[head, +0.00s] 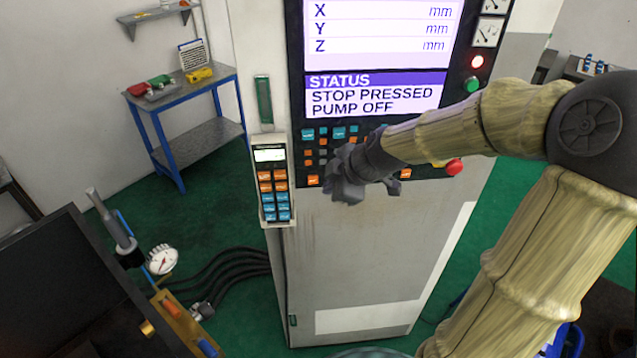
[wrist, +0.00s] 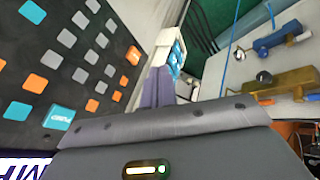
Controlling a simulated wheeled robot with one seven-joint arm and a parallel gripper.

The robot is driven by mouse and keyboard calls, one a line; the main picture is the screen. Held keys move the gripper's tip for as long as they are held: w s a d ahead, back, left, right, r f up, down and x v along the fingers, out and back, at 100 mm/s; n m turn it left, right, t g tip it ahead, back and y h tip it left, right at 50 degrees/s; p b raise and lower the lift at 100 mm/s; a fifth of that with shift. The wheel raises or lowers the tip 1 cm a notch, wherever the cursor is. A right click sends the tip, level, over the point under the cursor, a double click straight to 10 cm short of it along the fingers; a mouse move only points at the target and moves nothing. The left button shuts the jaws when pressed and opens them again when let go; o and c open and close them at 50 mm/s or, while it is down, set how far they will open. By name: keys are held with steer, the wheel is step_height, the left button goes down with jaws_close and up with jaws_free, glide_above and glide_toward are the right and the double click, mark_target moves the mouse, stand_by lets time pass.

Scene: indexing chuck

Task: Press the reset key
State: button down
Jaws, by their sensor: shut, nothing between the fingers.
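The machine's control panel (head: 325,155) has rows of blue, orange and grey keys under a screen (head: 375,60) that reads "STATUS STOP PRESSED PUMP OFF". A labelled orange key (head: 313,180) sits at the panel's lower left; it also shows in the wrist view (wrist: 133,55), but its label is too small to read, so I cannot tell which key is reset. My gripper (head: 345,193) is shut and empty in front of the panel's lower keys and hides some of them. In the wrist view the fingertips (wrist: 158,72) are beside the panel's edge, apart from the keys.
A red stop button (head: 454,167) is at the panel's lower right, below my arm. A handheld pendant (head: 269,180) with orange and blue keys hangs left of the panel. A blue-legged bench (head: 185,90) stands at the left, and a dark machine part (head: 80,290) is at lower left.

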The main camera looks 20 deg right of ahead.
mark_target(318, 181)
steer(key=shift+w+a+f+p, duration=0.25)
steer(key=shift+w+f, duration=0.5)
steer(key=shift+w, duration=0.4)
steer(key=shift+w+a+f+p, duration=0.1)
steer(key=shift+w+f+p, duration=0.3)
steer(key=shift+w+f, duration=0.6)
steer(key=shift+w+a+f+p, duration=0.25)
steer(key=shift+w+f, duration=0.25)
steer(key=shift+w, duration=0.85)
steer(key=shift+d, duration=0.1)
